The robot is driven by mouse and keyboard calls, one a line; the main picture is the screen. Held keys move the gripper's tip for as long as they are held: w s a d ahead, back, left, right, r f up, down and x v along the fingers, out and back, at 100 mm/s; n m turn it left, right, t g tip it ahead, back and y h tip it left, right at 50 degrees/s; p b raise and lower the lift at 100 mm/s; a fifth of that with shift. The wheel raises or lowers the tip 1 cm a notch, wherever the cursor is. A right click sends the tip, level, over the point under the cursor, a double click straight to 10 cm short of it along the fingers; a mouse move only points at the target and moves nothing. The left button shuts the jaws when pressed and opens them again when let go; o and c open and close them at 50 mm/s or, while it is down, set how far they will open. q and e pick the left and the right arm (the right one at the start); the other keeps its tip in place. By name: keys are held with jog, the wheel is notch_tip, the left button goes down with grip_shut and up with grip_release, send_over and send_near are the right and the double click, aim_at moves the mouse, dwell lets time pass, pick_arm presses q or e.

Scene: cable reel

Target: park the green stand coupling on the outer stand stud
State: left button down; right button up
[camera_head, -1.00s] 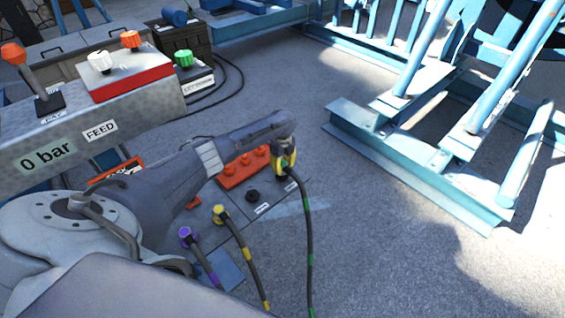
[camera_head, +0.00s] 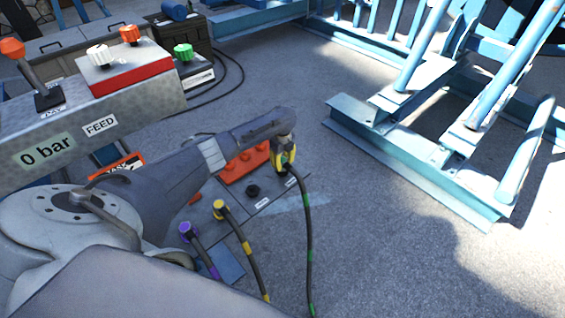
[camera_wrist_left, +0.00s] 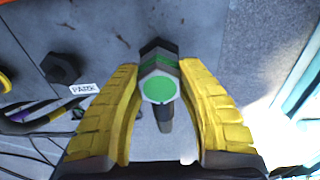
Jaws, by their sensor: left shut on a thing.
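My left gripper (camera_head: 285,157) has yellow finger pads and is shut on the green stand coupling, at the far right corner of the stand plate (camera_head: 232,206). In the left wrist view the coupling (camera_wrist_left: 158,88) shows a green round end and a green band between the two pads. A dark hexagonal part (camera_wrist_left: 158,48) shows just beyond it; I cannot tell whether this is the outer stud or part of the coupling. The coupling's cable (camera_head: 308,230) hangs down, with green bands. A bare black stud (camera_head: 253,190) stands left of the gripper; the wrist view shows it too (camera_wrist_left: 61,68), beside a PARK label.
Yellow (camera_head: 219,209) and purple (camera_head: 186,231) couplings with cables sit nearer on the plate. A red block with knobs (camera_head: 245,165) lies behind the black stud. A blue steel frame (camera_head: 400,150) stands at right. The floor between is clear.

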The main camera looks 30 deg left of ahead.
pick_arm(q)
jog(key=shift+f, duration=0.45)
jog(key=c, duration=0.8)
grip_release()
notch_tip(320, 180, up, 12)
